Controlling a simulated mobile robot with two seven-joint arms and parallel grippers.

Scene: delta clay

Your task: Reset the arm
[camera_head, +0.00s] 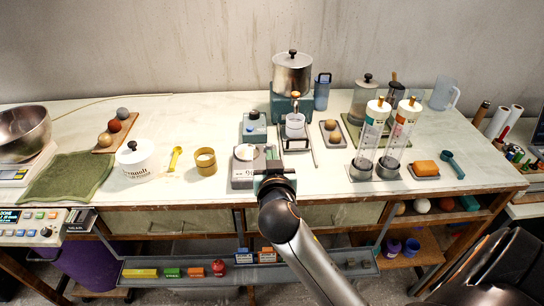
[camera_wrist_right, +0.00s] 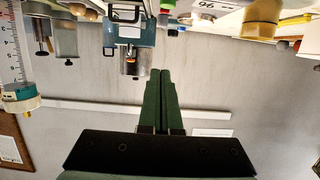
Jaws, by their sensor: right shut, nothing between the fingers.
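My right arm (camera_head: 306,254) comes up from the bottom of the head view. My left gripper is in neither view.
A shelf tray (camera_head: 210,271) with small boxes hangs below the front edge.

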